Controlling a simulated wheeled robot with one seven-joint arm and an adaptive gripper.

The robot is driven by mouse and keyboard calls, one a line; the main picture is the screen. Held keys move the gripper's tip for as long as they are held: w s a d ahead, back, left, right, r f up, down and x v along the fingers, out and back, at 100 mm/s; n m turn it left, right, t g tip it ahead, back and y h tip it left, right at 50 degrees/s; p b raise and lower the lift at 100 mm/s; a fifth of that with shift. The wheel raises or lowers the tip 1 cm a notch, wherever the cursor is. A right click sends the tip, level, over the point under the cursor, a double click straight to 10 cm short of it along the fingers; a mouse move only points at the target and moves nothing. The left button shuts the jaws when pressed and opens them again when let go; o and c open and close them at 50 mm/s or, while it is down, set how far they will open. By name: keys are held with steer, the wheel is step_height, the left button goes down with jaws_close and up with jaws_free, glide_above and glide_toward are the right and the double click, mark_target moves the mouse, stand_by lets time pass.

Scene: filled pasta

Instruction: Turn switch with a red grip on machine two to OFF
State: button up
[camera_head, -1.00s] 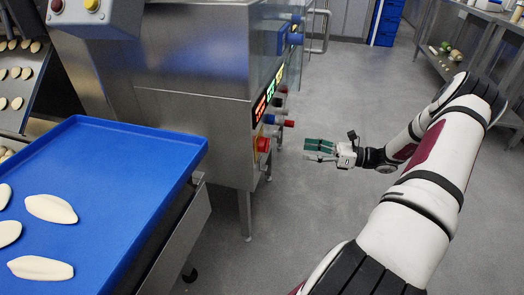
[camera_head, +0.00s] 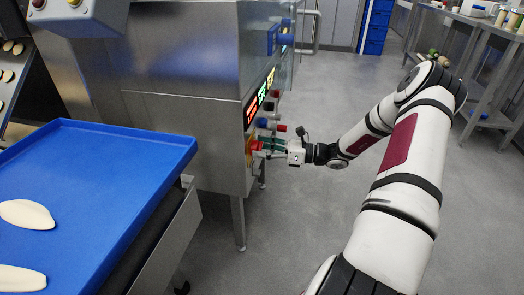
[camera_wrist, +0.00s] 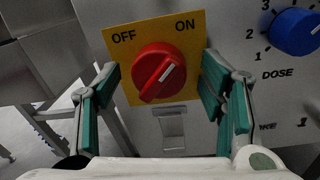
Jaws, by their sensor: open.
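The switch with the red grip (camera_wrist: 158,72) sits on a yellow plate (camera_wrist: 122,44) marked OFF at left and ON at right. Its white pointer line tilts up to the right, toward ON. My gripper (camera_wrist: 160,100) is open, with one green-padded finger on each side of the red grip. I cannot tell whether the fingers touch it. In the head view my gripper (camera_head: 264,150) is at the machine's (camera_head: 190,130) side panel, at the red grip (camera_head: 254,147), which it partly hides.
A blue dose knob (camera_wrist: 296,31) is right of the switch, with a metal latch (camera_wrist: 172,128) below the switch. A blue tray (camera_head: 110,160) with pasta pieces stands at left.

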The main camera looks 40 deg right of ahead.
steer(key=c, duration=1.2)
steer(key=shift+n, duration=0.4)
steer(key=n+p, duration=0.1)
steer(key=n, duration=0.7)
steer(key=n+h+p, duration=0.1)
steer(key=n+p, duration=0.1)
steer(key=n, duration=0.6)
steer(key=shift+s+a, duration=0.1)
steer(key=shift+a, duration=0.1)
steer(key=shift+n, duration=0.4)
